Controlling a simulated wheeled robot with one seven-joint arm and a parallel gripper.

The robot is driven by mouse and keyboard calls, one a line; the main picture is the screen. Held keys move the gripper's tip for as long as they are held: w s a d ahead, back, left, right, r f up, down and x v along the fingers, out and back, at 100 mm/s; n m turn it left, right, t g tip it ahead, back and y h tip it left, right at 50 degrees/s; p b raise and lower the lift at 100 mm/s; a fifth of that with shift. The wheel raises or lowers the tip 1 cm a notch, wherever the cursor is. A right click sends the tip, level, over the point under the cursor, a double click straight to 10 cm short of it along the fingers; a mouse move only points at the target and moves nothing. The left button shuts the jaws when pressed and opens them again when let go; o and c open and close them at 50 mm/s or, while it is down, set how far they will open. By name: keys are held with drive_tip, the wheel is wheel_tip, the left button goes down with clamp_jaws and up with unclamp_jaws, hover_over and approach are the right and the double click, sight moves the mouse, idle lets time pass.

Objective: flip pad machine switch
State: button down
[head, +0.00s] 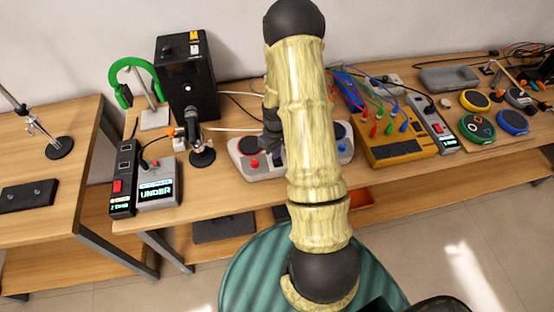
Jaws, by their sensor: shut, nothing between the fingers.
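A light grey machine (246,171) with a red knob, a blue knob and dark round pads sits on the middle table; my arm covers its middle. Which device is the pad machine is not clear, and no switch on this one can be made out. My gripper (270,134) shows only in part, dark, beside the left edge of my pale arm. It is shut and empty, over or just behind the grey machine's left half; whether it touches is hidden.
Left are a power strip (124,180) with a red switch, a grey display box (159,190), a microphone (199,146), a black tower (187,80) and green headphones (128,72). Right are a yellow cable box (395,150), another switch strip (432,125) and several round pads (477,128).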

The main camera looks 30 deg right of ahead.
drive_tip(key=shift+s+r+p, duration=0.1)
drive_tip(key=shift+r+p, duration=2.5)
drive_tip(key=shift+r, duration=0.85)
drive_tip(key=s+a+r+m+t, duration=0.1)
drive_tip(key=s+a+r, duration=0.5)
drive_tip(key=r, duration=0.4)
drive_tip(key=s+a+r+m+t, duration=0.1)
drive_tip(key=s+a+r, duration=0.5)
drive_tip(key=r, duration=0.4)
drive_tip(key=shift+s+a+m+t, duration=0.2)
drive_tip(key=shift+a+m+t, duration=0.15)
drive_tip(key=shift+a, duration=0.45)
